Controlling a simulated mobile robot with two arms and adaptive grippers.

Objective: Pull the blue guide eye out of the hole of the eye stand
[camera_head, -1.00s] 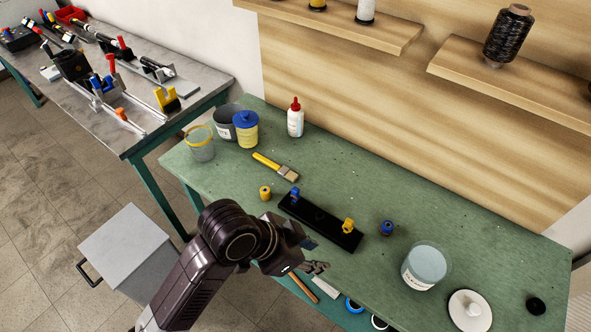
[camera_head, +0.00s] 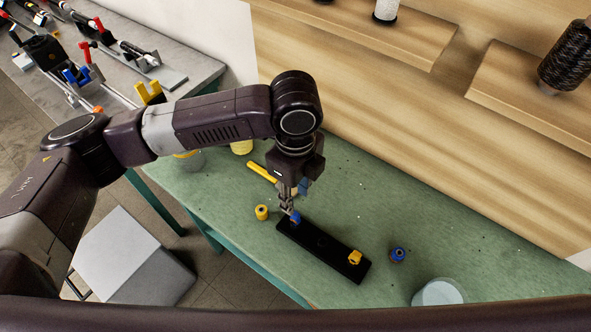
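The blue guide eye (camera_head: 296,217) stands at the left end of the black eye stand (camera_head: 322,247), partly covered by my gripper's fingers. My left gripper (camera_head: 289,207) reaches down from above, with its fingertips at the guide eye. I cannot tell whether the fingers touch it or how far apart they are. The hole under the guide eye is hidden. A yellow guide eye (camera_head: 355,257) stands at the right end of the stand. My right gripper is not in view.
A yellow spool-like piece (camera_head: 262,212) stands left of the stand, and a blue one (camera_head: 398,254) stands to its right. A yellow-handled brush (camera_head: 262,171) lies behind, partly hidden by my gripper. A clear tub (camera_head: 438,293) stands at lower right. The green table (camera_head: 390,205) is clear behind the stand.

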